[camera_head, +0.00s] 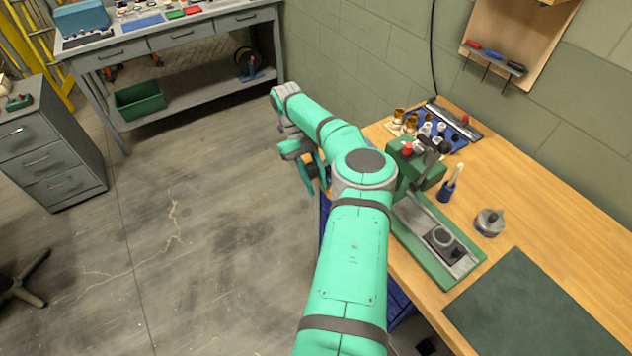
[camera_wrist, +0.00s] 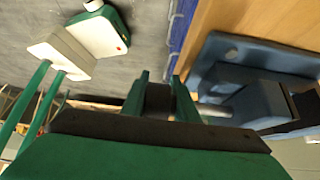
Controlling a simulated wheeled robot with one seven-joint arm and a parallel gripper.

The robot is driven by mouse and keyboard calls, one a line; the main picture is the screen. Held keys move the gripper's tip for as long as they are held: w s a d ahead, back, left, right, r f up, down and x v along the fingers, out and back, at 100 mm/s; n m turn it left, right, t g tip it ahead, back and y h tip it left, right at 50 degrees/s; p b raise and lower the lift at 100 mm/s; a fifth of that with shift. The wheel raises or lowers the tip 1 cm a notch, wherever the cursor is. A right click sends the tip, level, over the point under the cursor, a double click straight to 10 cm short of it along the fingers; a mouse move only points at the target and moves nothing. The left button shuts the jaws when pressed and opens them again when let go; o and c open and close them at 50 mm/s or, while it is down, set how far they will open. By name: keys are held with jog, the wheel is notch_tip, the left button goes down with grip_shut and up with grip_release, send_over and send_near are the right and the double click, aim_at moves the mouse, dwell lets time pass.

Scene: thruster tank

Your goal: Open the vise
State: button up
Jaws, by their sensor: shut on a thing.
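The vise (camera_wrist: 250,85) is blue-grey and sits at the wooden bench edge on the right of the wrist view. A short silver bar (camera_wrist: 213,110) runs from it toward my gripper (camera_wrist: 159,82). The green fingers are shut on a dark piece (camera_wrist: 158,98) at the end of this bar, which looks like the vise handle. The fingers hide part of it. How far apart the vise jaws are cannot be told. In the head view my arm covers most of the vise, and the fingertips are not clear.
The wooden bench (camera_head: 530,210) runs along the wall at right. It carries a green machine (camera_head: 420,170), a blue brush cup (camera_head: 446,191), a round metal part (camera_head: 489,222) and a dark mat (camera_head: 535,312). Open floor (camera_head: 200,220) lies to the left. A grey bench (camera_head: 190,40) stands behind.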

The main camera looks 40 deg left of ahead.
jog(key=shift+s+a+f, duration=0.2)
jog(key=shift+s+a, duration=0.1)
jog(key=shift+s, duration=0.15)
jog(key=o, duration=0.9)
jog(key=shift+w+d+r, duration=0.15)
jog(key=shift+w+r, duration=0.05)
jog(key=shift+w, duration=0.1)
